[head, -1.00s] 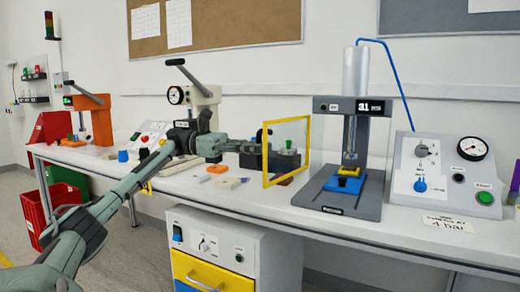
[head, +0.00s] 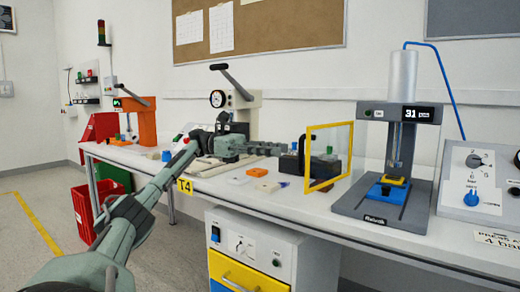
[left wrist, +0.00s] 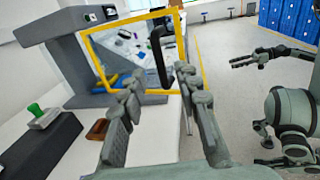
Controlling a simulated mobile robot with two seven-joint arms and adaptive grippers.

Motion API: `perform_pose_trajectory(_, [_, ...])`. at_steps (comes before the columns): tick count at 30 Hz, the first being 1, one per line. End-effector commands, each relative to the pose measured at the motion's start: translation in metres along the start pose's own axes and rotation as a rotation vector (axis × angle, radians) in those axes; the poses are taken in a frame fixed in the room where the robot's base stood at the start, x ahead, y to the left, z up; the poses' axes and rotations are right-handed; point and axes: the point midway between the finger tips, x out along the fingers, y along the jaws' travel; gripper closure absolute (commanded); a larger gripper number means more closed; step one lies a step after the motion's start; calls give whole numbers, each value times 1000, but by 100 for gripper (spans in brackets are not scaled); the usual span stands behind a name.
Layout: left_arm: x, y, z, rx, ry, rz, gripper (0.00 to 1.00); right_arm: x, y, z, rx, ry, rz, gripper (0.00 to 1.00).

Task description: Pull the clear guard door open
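The clear guard door (head: 330,157) is a see-through panel in a yellow frame, standing upright on the bench left of the press (head: 385,205). In the left wrist view the door (left wrist: 121,48) has a dark upright handle (left wrist: 159,55). My left gripper (head: 283,149) is left of the door. In the left wrist view its two fingers (left wrist: 155,92) are apart, with the handle beyond the gap and nothing held. My right gripper (left wrist: 245,58) shows in the left wrist view, away from the bench, its fingers apart and empty.
A black block with a green knob (left wrist: 38,113) lies close to the left gripper. Small orange and beige parts (head: 257,172) lie on the bench. A drawer cabinet (head: 250,245) stands below. Floor in front of the bench is clear.

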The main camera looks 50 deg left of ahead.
Motion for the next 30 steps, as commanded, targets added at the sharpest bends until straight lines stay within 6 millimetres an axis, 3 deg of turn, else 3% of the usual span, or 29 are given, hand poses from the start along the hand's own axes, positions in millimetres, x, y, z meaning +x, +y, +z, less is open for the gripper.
perform_pose_trajectory(4, [-28, 0, 2, 1, -5, 1, 68, 0, 0, 0, 0, 0, 0, 60])
perform_pose_trajectory(9, [-41, 0, 1, 2, -2, 1, 68, 0, 0, 0, 0, 0, 0, 60])
perform_pose_trajectory(30, [-47, 0, 0, -1, 1, -2, 68, 0, 0, 0, 0, 1, 1, 60])
